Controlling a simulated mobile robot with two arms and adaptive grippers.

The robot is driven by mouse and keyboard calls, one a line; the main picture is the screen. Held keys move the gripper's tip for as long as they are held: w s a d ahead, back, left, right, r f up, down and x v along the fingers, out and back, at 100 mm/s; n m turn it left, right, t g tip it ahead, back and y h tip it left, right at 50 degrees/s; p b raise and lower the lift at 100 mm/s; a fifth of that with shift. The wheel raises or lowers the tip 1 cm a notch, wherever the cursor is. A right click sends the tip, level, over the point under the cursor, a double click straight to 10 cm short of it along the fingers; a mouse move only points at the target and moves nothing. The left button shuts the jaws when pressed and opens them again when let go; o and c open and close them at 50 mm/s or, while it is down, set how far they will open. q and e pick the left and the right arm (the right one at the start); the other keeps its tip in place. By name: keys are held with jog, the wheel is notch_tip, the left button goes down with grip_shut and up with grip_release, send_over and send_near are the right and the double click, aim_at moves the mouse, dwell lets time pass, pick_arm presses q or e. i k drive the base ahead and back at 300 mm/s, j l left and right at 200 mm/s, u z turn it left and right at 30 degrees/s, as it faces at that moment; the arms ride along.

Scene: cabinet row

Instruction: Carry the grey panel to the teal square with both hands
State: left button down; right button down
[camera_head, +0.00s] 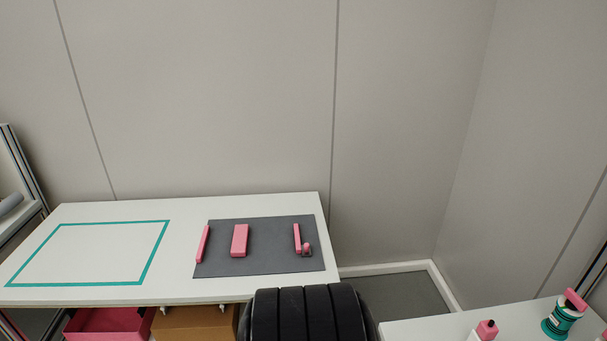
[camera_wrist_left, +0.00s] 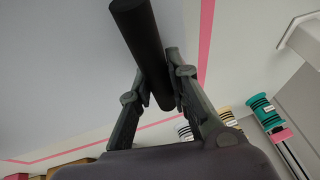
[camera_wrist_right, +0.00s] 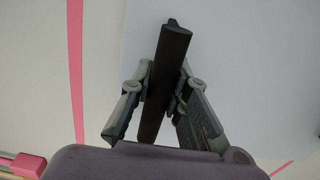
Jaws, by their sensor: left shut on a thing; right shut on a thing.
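The teal square (camera_head: 155,252) is a taped outline on a white table at the left in the head view; its inside is bare. The pale grey panel (camera_wrist_left: 60,75) fills much of the left wrist view and also shows in the right wrist view (camera_wrist_right: 235,70). My left gripper (camera_wrist_left: 157,88) is shut on a black bar handle (camera_wrist_left: 138,35) over the panel. My right gripper (camera_wrist_right: 161,88) is shut on another black bar handle (camera_wrist_right: 168,55). Neither gripper nor the panel shows in the head view. I cannot tell whether the panel is lifted.
Pink tape (camera_wrist_left: 207,40) runs beside the panel. A dark grey mat (camera_head: 270,262) with pink pieces lies right of the teal square. A pink bin (camera_head: 105,325) and brown box (camera_head: 195,325) are below the table. A teal spool (camera_head: 560,320) stands on another surface at right.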

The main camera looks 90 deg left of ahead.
aim_at(94, 250)
jog(key=k+u, duration=0.35)
jog(key=u, duration=2.15)
jog(key=i+j+u, duration=0.1)
jog(key=j, duration=0.25)
jog(key=i+j+u, duration=0.1)
jog(key=j, duration=0.25)
jog(key=i+j+u, duration=0.1)
jog(key=i+j, duration=0.15)
jog(key=i+j+u, duration=0.1)
jog(key=j, duration=0.35)
jog(key=i+j, duration=0.2)
jog(key=j, duration=0.2)
jog(key=i+j, duration=0.25)
jog(key=j, duration=0.15)
jog(key=i+j, duration=0.2)
jog(key=j, duration=0.2)
jog(key=i+j, duration=0.2)
jog(key=j, duration=0.2)
jog(key=i+j, duration=0.2)
jog(key=j, duration=0.2)
